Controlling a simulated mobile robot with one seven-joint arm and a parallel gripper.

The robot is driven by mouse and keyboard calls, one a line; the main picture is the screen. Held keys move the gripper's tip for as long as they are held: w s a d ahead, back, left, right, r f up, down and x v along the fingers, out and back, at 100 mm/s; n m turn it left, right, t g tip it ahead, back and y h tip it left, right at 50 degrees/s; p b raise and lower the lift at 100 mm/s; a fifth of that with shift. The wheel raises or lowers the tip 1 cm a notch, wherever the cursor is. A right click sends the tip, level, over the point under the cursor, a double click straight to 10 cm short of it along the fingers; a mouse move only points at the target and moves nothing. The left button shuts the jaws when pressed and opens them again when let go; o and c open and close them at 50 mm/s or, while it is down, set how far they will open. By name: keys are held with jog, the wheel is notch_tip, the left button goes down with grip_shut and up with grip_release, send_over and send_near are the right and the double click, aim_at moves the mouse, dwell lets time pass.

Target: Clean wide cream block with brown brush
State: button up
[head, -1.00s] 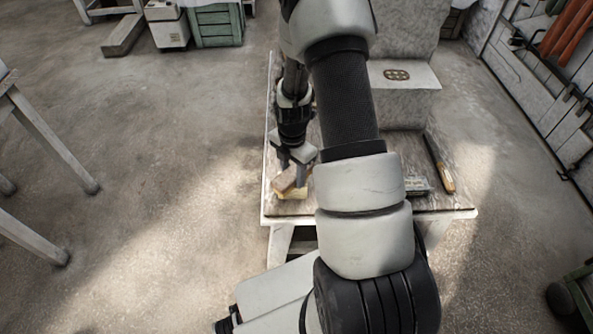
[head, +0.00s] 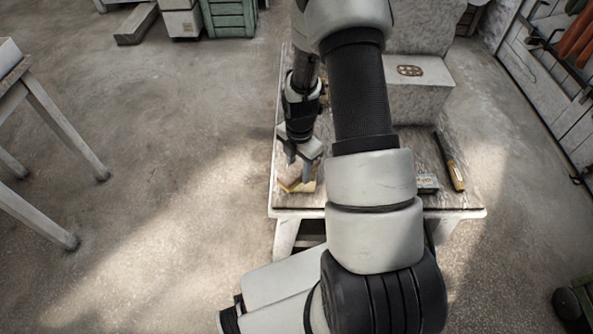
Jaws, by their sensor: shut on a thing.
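The wide cream block (head: 306,187) lies near the front left corner of the worktable (head: 350,209). Only its pale yellow edge shows. The brown brush (head: 288,182), seen as a small brownish piece, is at the block's left and top side. My gripper (head: 297,160) points down over the block and is shut on the brush. The fingers and the small size hide where the brush meets the block; it looks to be touching or just above it.
My arm covers the middle of the table. To its right are a small grey box (head: 427,183) and a tool with an orange-yellow handle (head: 456,177). A grey stone block (head: 425,98) at the back bears a brown disc with holes (head: 409,70). Open floor lies left.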

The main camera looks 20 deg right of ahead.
jog(key=shift+w+d, duration=0.3)
jog(key=shift+d, duration=0.45)
jog(key=shift+w+d, duration=0.25)
jog(key=shift+d, duration=0.45)
jog(key=shift+a, duration=0.1)
jog(key=shift+s+a, duration=0.25)
jog(key=shift+a, duration=0.4)
jog(key=shift+s+a, duration=0.3)
jog(key=shift+a, duration=0.35)
jog(key=shift+s+a, duration=0.25)
jog(key=shift+a, duration=0.4)
jog(key=shift+w+d+r+p, duration=0.2)
jog(key=shift+d+r+p, duration=0.1)
jog(key=shift+d+r, duration=0.15)
jog(key=shift+w+d+r+p, duration=0.2)
jog(key=shift+d+r+p, duration=0.1)
jog(key=shift+d, duration=0.25)
jog(key=shift+f+b, duration=0.6)
jog(key=shift+f, duration=0.2)
